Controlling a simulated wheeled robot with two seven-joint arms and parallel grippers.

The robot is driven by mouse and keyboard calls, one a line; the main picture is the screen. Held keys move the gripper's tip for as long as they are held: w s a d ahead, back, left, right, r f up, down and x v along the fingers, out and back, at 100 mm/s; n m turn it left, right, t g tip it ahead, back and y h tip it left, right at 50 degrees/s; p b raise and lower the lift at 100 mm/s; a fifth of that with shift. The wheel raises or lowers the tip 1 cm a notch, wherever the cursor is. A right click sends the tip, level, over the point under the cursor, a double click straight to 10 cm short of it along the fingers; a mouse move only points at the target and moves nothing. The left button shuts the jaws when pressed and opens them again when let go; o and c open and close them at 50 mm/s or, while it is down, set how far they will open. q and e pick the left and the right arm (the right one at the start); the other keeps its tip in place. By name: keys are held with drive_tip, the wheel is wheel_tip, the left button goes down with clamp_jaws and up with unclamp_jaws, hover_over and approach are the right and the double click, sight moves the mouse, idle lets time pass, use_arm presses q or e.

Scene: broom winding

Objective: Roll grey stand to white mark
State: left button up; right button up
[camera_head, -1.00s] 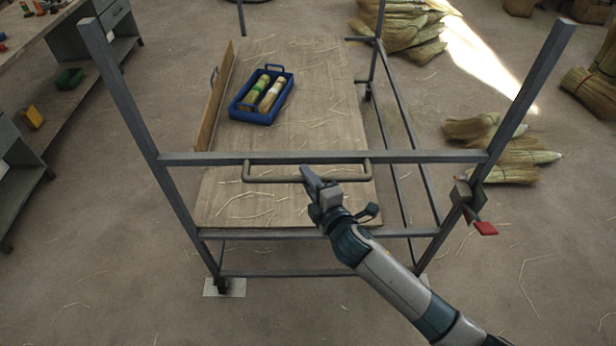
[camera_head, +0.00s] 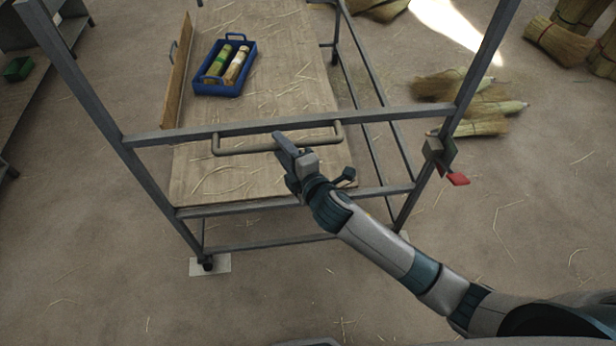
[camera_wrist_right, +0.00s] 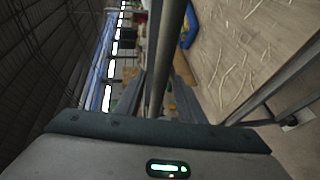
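The grey stand (camera_head: 300,210) is a metal frame with a wooden board, in the middle of the head view. Its near left wheel (camera_head: 208,264) is over a white mark (camera_head: 224,263) on the floor. Another pale patch (camera_head: 403,236) shows by the right leg, mostly hidden. My right gripper (camera_head: 281,142) is at the front handle (camera_head: 238,149). In the right wrist view, a bar (camera_wrist_right: 160,85) passes between its two fingers (camera_wrist_right: 158,80), which look closed around it. My left gripper is out of view.
A blue crate (camera_head: 206,90) with a green-banded and a white-banded bundle sits on the board. A red-tipped clamp (camera_head: 458,179) hangs on the right post. Brooms (camera_head: 475,105) lie to the right. The near floor is clear apart from straw.

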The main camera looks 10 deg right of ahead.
drive_tip(key=b+v, duration=0.3)
drive_tip(key=v, duration=1.3)
drive_tip(key=shift+b, duration=0.35)
